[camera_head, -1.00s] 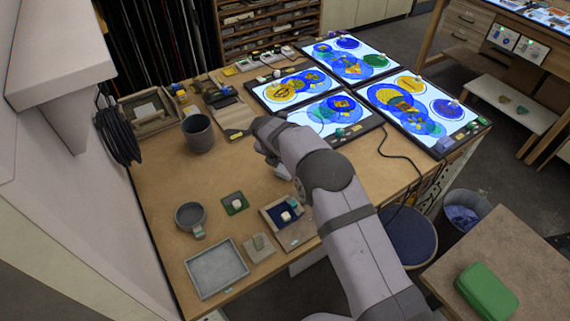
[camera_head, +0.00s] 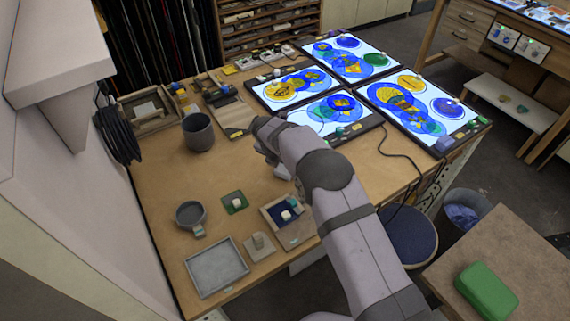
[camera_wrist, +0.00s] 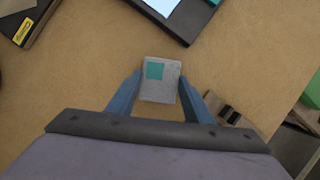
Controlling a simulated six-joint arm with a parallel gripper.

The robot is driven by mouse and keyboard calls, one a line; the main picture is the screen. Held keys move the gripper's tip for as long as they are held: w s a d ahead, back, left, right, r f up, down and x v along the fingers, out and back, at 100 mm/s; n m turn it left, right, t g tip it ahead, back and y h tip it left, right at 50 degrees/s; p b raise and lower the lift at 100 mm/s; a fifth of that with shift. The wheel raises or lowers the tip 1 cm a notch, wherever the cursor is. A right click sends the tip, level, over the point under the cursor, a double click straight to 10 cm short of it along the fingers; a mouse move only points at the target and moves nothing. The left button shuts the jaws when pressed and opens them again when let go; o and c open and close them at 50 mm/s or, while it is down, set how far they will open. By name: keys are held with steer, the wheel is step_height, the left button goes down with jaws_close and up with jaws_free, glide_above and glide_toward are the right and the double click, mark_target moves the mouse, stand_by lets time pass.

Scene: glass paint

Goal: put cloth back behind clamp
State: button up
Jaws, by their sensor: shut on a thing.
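My gripper (camera_wrist: 159,80) is shut on a small grey cloth pad (camera_wrist: 160,92) with a teal square on it. The pad sits between the two blue fingers, over the bare wooden bench top in the wrist view. I cannot pick out the clamp for certain. A small beige-grey piece with an upright part (camera_head: 259,243) stands near the front edge of the bench.
A grey tray (camera_head: 217,267), a grey mug (camera_head: 190,215), a green pad with a white cube (camera_head: 235,202) and a wooden box with blue inside (camera_head: 282,212) stand in front. A dark pot (camera_head: 198,132) is at the left. Lit panels (camera_head: 422,108) fill the back right. The middle left bench is clear.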

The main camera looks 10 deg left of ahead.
steer(key=o, duration=1)
steer(key=shift+r, duration=0.1)
steer(key=shift+b+v, duration=1.35)
steer(key=shift+v, duration=2.2)
steer(key=s+d+r+m+g, duration=0.1)
steer(key=s+d+r+m, duration=0.1)
steer(key=s+d+m, duration=0.6)
steer(key=s+d+r+m+g, duration=0.2)
steer(key=s+d+m, duration=0.1)
steer(key=d+m, duration=0.8)
steer(key=s+d+m, duration=0.3)
steer(key=s+m, duration=0.1)
steer(key=s, duration=0.2)
steer(key=s+d+f+m+g, duration=0.1)
steer(key=s+d+m, duration=0.3)
steer(key=s+m, duration=0.1)
steer(key=s+d+f+m+y, duration=0.1)
steer(key=s+d+m, duration=0.3)
steer(key=s, duration=0.4)
steer(key=shift+s+d+f+m, duration=0.1)
steer(key=shift+f+m, duration=0.05)
steer(key=shift+m, duration=0.25)
